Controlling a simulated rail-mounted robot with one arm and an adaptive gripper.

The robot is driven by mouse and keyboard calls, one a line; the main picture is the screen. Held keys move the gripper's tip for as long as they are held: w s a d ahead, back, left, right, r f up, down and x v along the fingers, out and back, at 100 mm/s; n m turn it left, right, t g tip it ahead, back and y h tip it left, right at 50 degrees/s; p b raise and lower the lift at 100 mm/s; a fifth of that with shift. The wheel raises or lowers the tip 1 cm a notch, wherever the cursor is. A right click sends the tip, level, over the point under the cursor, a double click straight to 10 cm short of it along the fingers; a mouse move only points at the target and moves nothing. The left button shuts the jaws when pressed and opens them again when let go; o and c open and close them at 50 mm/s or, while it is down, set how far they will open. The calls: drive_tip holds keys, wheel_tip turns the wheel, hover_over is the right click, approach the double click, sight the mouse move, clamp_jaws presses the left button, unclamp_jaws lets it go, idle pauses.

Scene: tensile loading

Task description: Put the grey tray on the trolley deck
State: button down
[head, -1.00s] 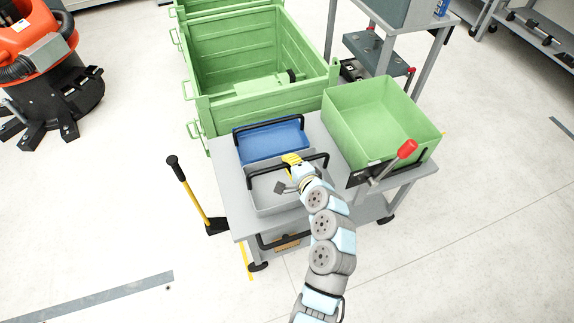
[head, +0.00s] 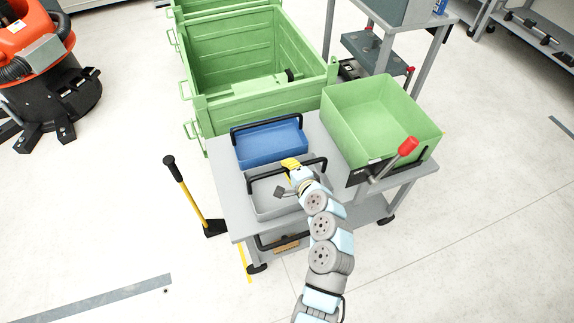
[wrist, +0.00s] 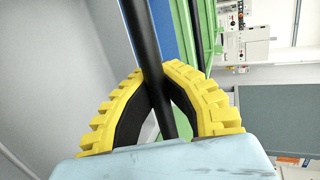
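The grey tray (head: 268,207), with a black bar handle, is at the front of the grey trolley deck (head: 231,190). It looks level; I cannot tell whether its base touches the deck. My gripper (head: 291,166) is at the middle of its far handle. In the wrist view the yellow fingers (wrist: 160,78) close around the black handle bar (wrist: 150,35). My arm hides the tray's right side. A blue tray (head: 270,150) with a black handle sits just behind it on the deck.
A green bin (head: 375,115) stands to the right, with a red-knobbed lever (head: 407,146) before it. A large green crate (head: 262,100) is behind the trolley. A yellow-handled tool (head: 187,190) stands at the left. The deck's left strip is bare.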

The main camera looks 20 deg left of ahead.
drive_tip(key=c, duration=1.2)
unclamp_jaws()
drive_tip(key=shift+w+r, duration=0.1)
drive_tip(key=shift+o, duration=0.2)
drive_tip(key=p+v, duration=0.3)
drive_tip(key=v, duration=0.9)
drive_tip(key=shift+p, duration=0.4)
drive_tip(key=shift+r, duration=0.1)
